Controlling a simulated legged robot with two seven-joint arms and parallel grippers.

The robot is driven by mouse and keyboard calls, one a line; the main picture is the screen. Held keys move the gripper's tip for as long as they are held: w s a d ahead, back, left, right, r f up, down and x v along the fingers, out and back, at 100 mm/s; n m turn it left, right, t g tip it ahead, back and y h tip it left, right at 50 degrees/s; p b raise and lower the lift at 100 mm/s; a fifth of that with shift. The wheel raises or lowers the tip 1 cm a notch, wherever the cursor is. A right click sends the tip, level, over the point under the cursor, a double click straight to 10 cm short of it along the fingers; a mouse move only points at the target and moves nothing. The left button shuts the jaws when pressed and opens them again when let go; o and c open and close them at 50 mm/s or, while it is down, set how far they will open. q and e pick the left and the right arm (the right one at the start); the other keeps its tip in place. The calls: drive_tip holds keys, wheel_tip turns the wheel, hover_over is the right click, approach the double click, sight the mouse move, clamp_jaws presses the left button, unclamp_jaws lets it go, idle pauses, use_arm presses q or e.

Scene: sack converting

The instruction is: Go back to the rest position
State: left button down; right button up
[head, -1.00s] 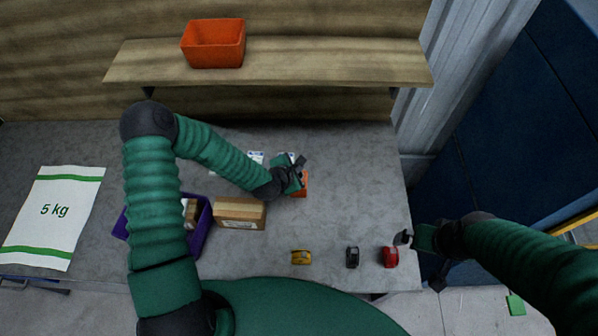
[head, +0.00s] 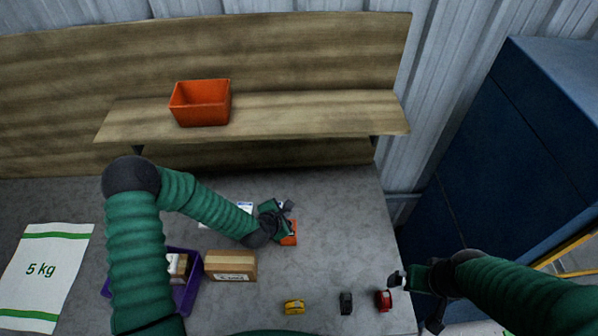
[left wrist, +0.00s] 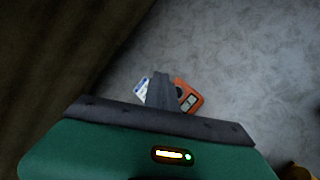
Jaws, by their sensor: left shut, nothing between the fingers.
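My left gripper (head: 287,206) is over the middle of the grey table in the head view, with nothing held. In the left wrist view its fingers (left wrist: 162,78) are together. They partly cover an orange device with a small display (left wrist: 189,96) and a white and blue card (left wrist: 142,88). The orange device (head: 290,233) lies just below the gripper in the head view, partly hidden by it. My right gripper (head: 398,279) is at the table's right edge, close beside a red item (head: 384,300). Its finger opening is unclear.
A purple bin (head: 190,295) with boxes inside and a cardboard box (head: 231,265) are by my left arm. A 5 kg sack (head: 45,270) lies far left. Yellow (head: 294,307) and black (head: 346,303) items are in front. An orange bin (head: 200,103) is on the shelf (head: 300,114).

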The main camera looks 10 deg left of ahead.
use_arm(q)
drive_tip(key=s+a+r+m+g+b, duration=0.1)
drive_tip(key=s+r+m+g+b, duration=0.2)
drive_tip(key=s+m, duration=0.7)
drive_tip(key=s+a+r+m+g+y+b, duration=0.1)
drive_tip(key=s+a+r+m+g+b, duration=0.1)
drive_tip(key=s+m, duration=0.9)
wheel_tip(320, 180, up, 2)
drive_tip(key=m+g+b, duration=0.1)
drive_tip(key=m+b, duration=0.2)
drive_tip(key=m, duration=0.1)
drive_tip(key=shift+a+r+g, duration=0.15)
drive_tip(key=shift+r+g, duration=0.1)
drive_tip(key=shift+g, duration=0.05)
drive_tip(key=shift+s+d+r, duration=0.1)
drive_tip(key=shift+s+d, duration=0.15)
drive_tip(key=shift+w+a, duration=0.1)
